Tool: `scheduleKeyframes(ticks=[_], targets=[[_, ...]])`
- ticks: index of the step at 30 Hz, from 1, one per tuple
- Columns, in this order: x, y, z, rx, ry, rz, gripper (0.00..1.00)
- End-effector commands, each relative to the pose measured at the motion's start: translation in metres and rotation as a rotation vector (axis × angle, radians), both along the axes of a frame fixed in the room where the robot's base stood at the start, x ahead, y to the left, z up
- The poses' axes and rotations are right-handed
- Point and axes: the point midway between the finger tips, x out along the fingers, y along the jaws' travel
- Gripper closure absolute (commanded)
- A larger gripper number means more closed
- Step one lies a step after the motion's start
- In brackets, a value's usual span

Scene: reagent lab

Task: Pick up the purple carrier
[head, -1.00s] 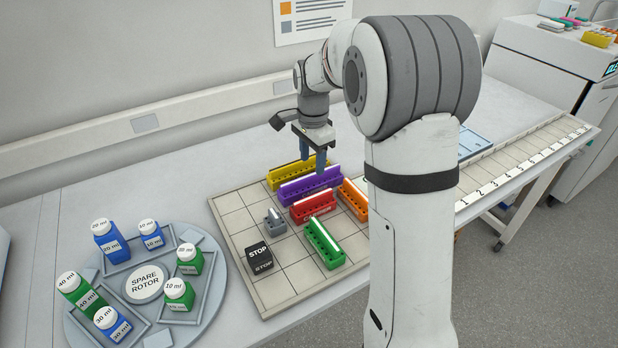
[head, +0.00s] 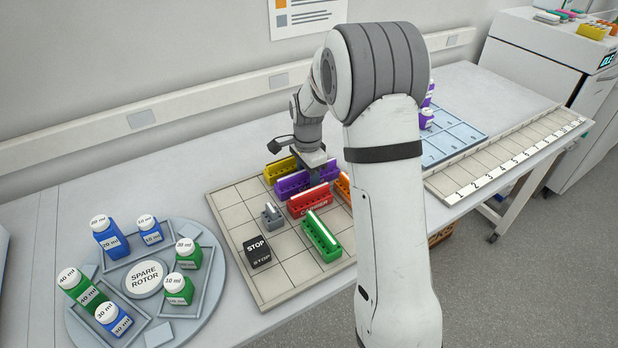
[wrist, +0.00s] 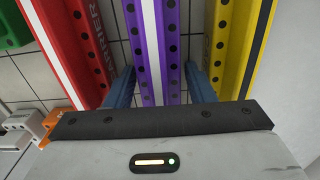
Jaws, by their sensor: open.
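The purple carrier (head: 291,186) stands on the gridded board (head: 232,205), between the yellow carrier (head: 279,170) and the red carrier (head: 314,201). My gripper (head: 315,176) is low over its right part in the head view. In the wrist view the purple carrier (wrist: 152,50) runs up the middle with a white strip along it. My gripper (wrist: 160,88) is open, with one blue finger on each side of the purple carrier. The left finger is in the gap beside the red carrier (wrist: 75,45); the right one is by the yellow carrier (wrist: 240,50). Contact cannot be told.
A green carrier (head: 322,236), an orange carrier (head: 343,185), a small grey block (head: 272,215) and a black STOP block (head: 258,252) share the board. A round rotor tray (head: 215,268) with bottles stands left. A blue tray (head: 470,135) lies right.

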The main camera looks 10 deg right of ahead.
Motion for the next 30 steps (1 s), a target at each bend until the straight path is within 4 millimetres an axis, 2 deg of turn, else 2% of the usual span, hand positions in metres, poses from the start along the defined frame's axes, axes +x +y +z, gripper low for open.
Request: scheduleKeyframes(ticks=[2, 16, 24, 26, 30], targets=[[0.0, 0.0, 0.0, 0.0, 0.0, 0.0, 0.53], [0.0, -0.001, 0.001, 0.0, -0.001, -0.001, 0.9], [0.0, -0.001, 0.005, 0.0, -0.002, -0.001, 0.9], [0.001, -0.001, 0.012, 0.0, -0.004, -0.001, 0.9], [0.001, -0.001, 0.038, 0.0, -0.006, -0.002, 0.9]])
